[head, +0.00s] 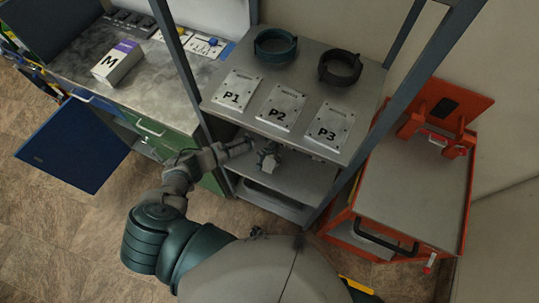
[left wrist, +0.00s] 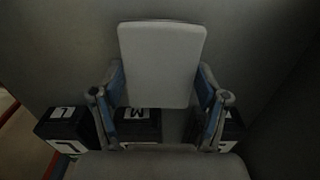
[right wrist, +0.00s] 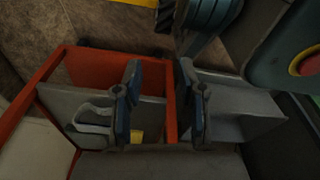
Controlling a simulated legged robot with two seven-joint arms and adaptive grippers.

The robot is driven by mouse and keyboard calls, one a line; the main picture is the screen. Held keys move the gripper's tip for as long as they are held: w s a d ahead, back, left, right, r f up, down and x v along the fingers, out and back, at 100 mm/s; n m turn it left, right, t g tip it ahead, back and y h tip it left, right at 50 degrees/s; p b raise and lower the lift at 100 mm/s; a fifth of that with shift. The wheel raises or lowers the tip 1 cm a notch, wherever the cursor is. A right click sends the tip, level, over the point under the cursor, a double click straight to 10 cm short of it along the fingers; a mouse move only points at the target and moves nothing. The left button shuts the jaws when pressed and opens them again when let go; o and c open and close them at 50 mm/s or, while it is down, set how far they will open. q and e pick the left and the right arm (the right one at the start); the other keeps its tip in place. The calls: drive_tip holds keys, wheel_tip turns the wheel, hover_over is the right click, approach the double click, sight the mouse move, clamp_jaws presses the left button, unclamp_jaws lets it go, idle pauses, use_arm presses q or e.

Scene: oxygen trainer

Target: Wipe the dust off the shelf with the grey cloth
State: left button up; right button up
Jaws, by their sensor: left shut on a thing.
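The grey cloth (left wrist: 162,62) is a pale, flat, rounded rectangle between the two fingers of my left gripper (left wrist: 160,105) in the left wrist view. In the head view my left gripper (head: 268,160) is under the top panel of the metal rack, just above the lower shelf (head: 305,180). The cloth cannot be made out there, and I see no clear dust. My right gripper (right wrist: 163,105) shows only in the right wrist view, its fingers apart and nothing between them, above the orange cart.
The rack top (head: 225,122) carries P1, P2, P3 plates and two rings. Rack posts stand close by. An orange cart (head: 415,200) is at right, a blue door (head: 72,145) at left.

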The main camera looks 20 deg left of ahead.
use_arm(q)
drive_tip(key=shift+d+r+p, duration=0.2)
drive_tip(key=shift+r+p, duration=0.75)
drive_tip(key=shift+r, duration=0.1)
drive_tip(key=shift+a+r+p, duration=0.2)
drive_tip(key=shift+r+p, duration=0.35)
drive_tip(key=shift+p, duration=0.1)
drive_tip(key=shift+d+r+p, duration=0.2)
drive_tip(key=shift+r+p, duration=0.1)
use_arm(e)
drive_tip(key=s+d+f, duration=0.3)
drive_tip(key=s, duration=0.7)
drive_tip(key=shift+s+d, duration=0.15)
use_arm(q)
drive_tip(key=shift+a, duration=0.15)
use_arm(e)
drive_tip(key=shift+f, duration=0.1)
use_arm(q)
drive_tip(key=shift+f, duration=0.1)
